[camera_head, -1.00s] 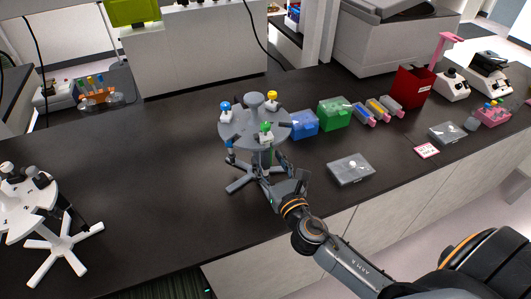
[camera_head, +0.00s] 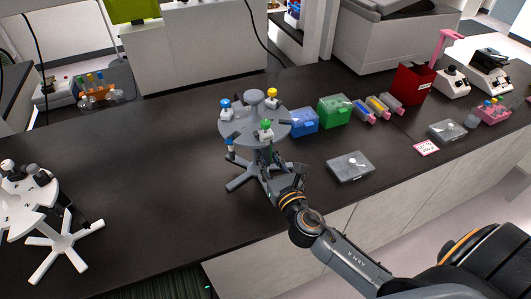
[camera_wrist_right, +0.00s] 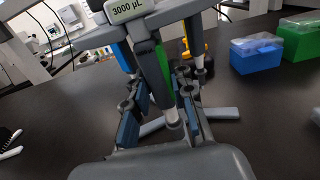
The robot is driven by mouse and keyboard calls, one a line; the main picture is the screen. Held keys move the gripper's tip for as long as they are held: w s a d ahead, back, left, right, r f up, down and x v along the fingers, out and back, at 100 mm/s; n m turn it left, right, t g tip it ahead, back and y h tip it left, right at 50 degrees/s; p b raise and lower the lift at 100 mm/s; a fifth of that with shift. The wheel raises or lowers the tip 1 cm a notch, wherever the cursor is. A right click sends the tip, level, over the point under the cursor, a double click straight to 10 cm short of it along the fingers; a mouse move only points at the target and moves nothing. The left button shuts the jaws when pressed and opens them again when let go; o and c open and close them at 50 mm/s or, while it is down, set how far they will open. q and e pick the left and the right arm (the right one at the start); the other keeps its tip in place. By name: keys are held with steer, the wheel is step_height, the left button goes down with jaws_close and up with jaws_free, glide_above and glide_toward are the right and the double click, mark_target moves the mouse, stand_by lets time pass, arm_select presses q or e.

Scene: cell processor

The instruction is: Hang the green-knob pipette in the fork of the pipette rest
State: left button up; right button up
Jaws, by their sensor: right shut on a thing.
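The green-knob pipette (camera_head: 266,129) stands nearly upright at the near edge of the grey pipette rest (camera_head: 240,131). My right gripper (camera_head: 266,166) is below the rest's disc, shut on this pipette. In the right wrist view the pipette's green-striped body (camera_wrist_right: 164,68) and grey lower end (camera_wrist_right: 173,122) show between the fingers of the gripper (camera_wrist_right: 160,100). The fork around the pipette's neck is too small and partly covered, so I cannot tell whether the pipette is seated in it. My left gripper is not in view.
Blue-knob (camera_head: 225,106) and yellow-knob (camera_head: 272,96) pipettes hang on the same rest. A blue box (camera_head: 304,123), a green box (camera_head: 335,110) and a clear-lidded box (camera_head: 350,167) stand to the right. A white rest (camera_head: 62,243) stands far left. The bench between the rests is clear.

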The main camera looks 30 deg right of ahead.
steer(key=shift+r, duration=0.2)
steer(key=shift+r+p, duration=0.15)
steer(key=shift+p, duration=0.25)
steer(key=s+b, duration=0.1)
steer(key=s, duration=0.8)
steer(key=shift+a+b, duration=0.3)
